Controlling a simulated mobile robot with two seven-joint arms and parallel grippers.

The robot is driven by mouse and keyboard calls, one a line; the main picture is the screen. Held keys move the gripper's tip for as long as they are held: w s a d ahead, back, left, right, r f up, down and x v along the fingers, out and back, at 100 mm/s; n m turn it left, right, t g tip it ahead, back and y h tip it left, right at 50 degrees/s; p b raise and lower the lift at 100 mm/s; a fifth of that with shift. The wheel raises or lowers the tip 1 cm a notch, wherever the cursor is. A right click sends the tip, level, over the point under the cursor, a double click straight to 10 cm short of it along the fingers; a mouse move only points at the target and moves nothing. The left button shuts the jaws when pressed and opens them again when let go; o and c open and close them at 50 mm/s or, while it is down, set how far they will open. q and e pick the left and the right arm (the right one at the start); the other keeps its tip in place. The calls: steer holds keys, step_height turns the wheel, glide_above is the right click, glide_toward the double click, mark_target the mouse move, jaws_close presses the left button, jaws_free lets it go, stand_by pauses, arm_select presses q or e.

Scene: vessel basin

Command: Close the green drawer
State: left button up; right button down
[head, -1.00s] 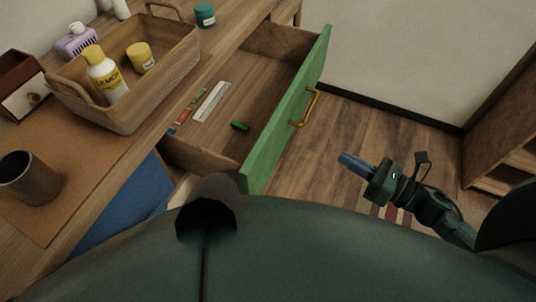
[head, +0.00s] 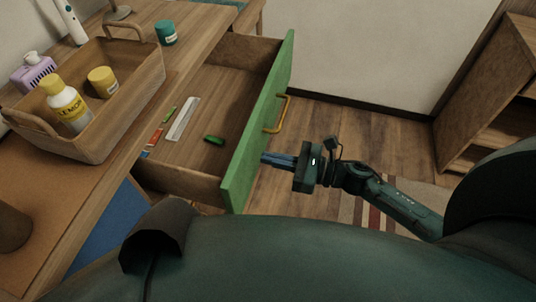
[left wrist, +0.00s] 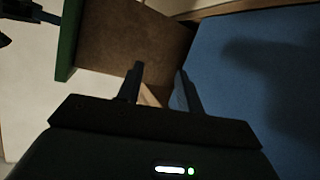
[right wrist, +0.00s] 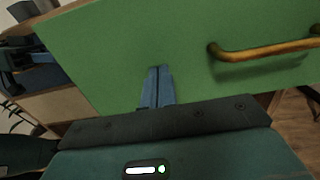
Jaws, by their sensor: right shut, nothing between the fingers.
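The green drawer (head: 260,126) stands pulled out from the wooden desk. Its green front with a brass handle (head: 281,114) faces right. Inside lie a white ruler-like strip, a green piece and small coloured items. My right gripper (head: 266,158) is shut and empty, its tips at the outer face of the green front, below and nearer than the handle. In the right wrist view the shut fingers (right wrist: 157,72) point at the green front left of the handle; contact cannot be told. My left gripper (left wrist: 158,80) is open and empty beneath the desk, near the drawer's brown side.
On the desk a wooden basket (head: 105,115) holds a yellow-capped bottle and a yellow jar. A teal jar (head: 166,32) stands behind it. A blue panel (head: 105,235) is under the desk. A wooden shelf (head: 490,95) stands right; floor between is open.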

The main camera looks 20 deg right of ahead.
mark_target(222, 163)
arm_select(q)
steer(key=shift+f, duration=0.15)
arm_select(e)
steer(key=shift+w+a, duration=0.35)
steer(key=shift+a, duration=0.25)
arm_select(q)
steer(key=shift+d, duration=0.1)
